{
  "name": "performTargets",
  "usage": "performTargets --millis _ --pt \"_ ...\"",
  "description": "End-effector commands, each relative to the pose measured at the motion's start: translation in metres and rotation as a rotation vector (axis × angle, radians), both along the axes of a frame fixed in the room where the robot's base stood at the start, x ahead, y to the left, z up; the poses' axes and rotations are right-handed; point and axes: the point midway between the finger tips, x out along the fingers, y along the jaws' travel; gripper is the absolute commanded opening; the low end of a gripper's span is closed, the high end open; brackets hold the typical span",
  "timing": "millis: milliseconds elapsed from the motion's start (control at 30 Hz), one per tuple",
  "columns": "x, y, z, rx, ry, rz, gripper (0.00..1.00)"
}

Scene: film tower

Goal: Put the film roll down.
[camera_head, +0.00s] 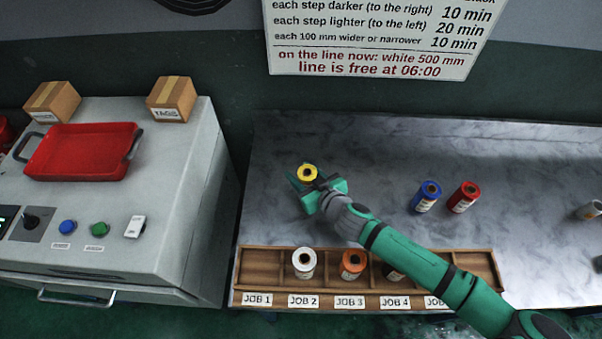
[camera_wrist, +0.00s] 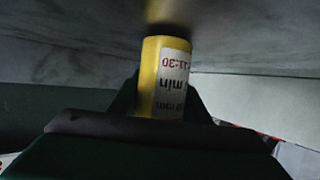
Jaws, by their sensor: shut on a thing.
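A yellow film roll (camera_head: 307,172) is held in my gripper (camera_head: 313,185) over the left part of the grey marbled table. In the wrist view the yellow roll (camera_wrist: 155,75) has a white label with red and black print, and sits between the dark fingers. Its end is close to the table surface; I cannot tell whether it touches. My gripper is shut on it. The lower part of the roll is hidden by my gripper in the head view.
A wooden rack (camera_head: 262,255) along the table's front holds a white roll (camera_head: 304,262), an orange roll (camera_head: 353,264) and a dark roll partly behind my arm. A blue roll (camera_head: 427,196) and a red roll (camera_head: 464,197) stand to the right. The machine (camera_head: 190,190) stands left.

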Motion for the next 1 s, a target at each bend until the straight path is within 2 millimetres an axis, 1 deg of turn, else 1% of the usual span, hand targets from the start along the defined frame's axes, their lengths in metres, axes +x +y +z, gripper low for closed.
performTargets --millis 67,367,400,467,500,767,867,1000 --pt "0.0 0.0 -0.004 0.0 -0.001 0.0 0.16" --pt "0.0 0.001 -0.006 0.0 -0.001 0.001 0.16" --pt "0.0 0.001 -0.007 0.0 0.0 0.001 0.46" --pt "0.0 0.001 -0.006 0.0 0.0 0.001 0.6" --pt "0.0 0.001 -0.006 0.0 0.0 0.002 0.62" --pt "0.0 0.001 -0.006 -0.001 -0.001 0.003 0.62" --pt "-0.001 0.0 -0.003 -0.001 -0.002 0.003 0.62" --pt "-0.014 -0.01 0.003 -0.001 -0.001 -0.001 0.62"
